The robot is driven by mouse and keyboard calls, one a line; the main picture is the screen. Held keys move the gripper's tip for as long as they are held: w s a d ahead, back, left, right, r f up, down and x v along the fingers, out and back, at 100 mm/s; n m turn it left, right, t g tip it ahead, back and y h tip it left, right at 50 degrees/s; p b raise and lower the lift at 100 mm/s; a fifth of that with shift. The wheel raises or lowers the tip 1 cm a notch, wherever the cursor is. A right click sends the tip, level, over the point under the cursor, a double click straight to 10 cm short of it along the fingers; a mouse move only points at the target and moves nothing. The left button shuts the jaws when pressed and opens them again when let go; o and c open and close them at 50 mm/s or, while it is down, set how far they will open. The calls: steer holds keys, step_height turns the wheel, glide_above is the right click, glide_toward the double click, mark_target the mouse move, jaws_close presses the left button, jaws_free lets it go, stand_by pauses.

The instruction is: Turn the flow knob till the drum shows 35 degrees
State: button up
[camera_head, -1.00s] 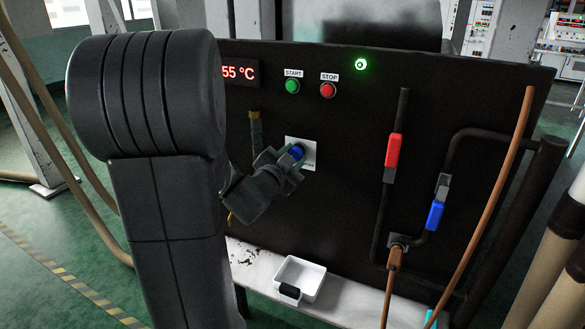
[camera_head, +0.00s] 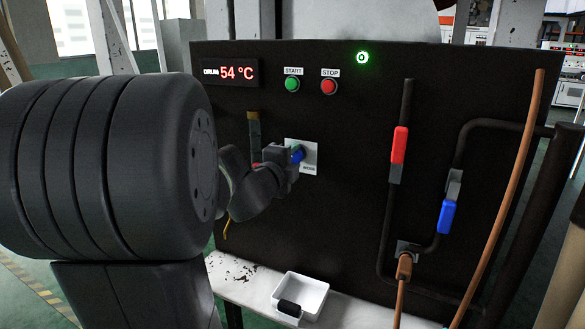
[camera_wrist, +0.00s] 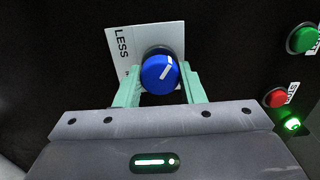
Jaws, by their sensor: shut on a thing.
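The blue flow knob (camera_wrist: 159,74) with a white pointer mark sits on a white label plate (camera_wrist: 118,45); the word LESS shows at its upper left in the wrist view. In the wrist view my gripper (camera_wrist: 160,88) has its green fingers on both sides of the knob, shut on it. In the head view the knob (camera_head: 297,155) is partly hidden by my gripper (camera_head: 291,157). The drum display (camera_head: 231,72) reads 54 °C in red.
A green START button (camera_head: 292,84), a red STOP button (camera_head: 328,87) and a lit green lamp (camera_head: 362,58) are above. Pipes with a red lever (camera_head: 398,146) and a blue lever (camera_head: 446,217) stand to the right. A white tray (camera_head: 318,297) sits on the ledge below.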

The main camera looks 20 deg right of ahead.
steer(key=m+b, duration=0.4)
steer(key=m, duration=0.2)
steer(key=shift+f, duration=0.2)
steer(key=m+b, duration=0.3)
steer(key=m, duration=0.3)
steer(key=shift+m, duration=0.4)
steer(key=m+b, duration=0.3)
steer(key=m, duration=0.3)
steer(key=m+b, duration=0.3)
steer(key=m, duration=0.3)
steer(key=shift+m, duration=0.3)
steer(key=o, duration=1)
steer(key=shift+r, duration=0.1)
steer(key=shift+a, duration=0.1)
